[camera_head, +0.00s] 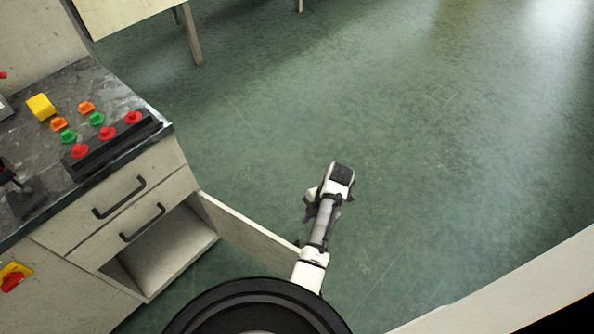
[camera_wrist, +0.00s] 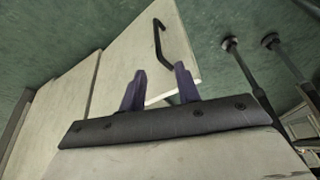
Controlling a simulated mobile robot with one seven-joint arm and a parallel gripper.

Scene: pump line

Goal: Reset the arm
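My arm (camera_head: 318,232) reaches out from my base over the floor, just right of the open cabinet door (camera_head: 248,230). It bends at the elbow, and its far part is foreshortened, so the fingers are hard to make out in the head view. In the wrist view my gripper (camera_wrist: 160,69) shows two dark purple fingers spread apart, with nothing visibly held between them. The door panel with its black bar handle (camera_wrist: 160,45) shows beyond the fingertips; I cannot tell whether they touch it.
The cabinet's lower compartment (camera_head: 170,250) is open below two drawers with black handles (camera_head: 120,198). The dark counter (camera_head: 95,80) carries red, green and orange buttons and a yellow block (camera_head: 40,106). A table leg (camera_head: 191,35) stands at the back. Green floor (camera_head: 450,150) to the right is clear.

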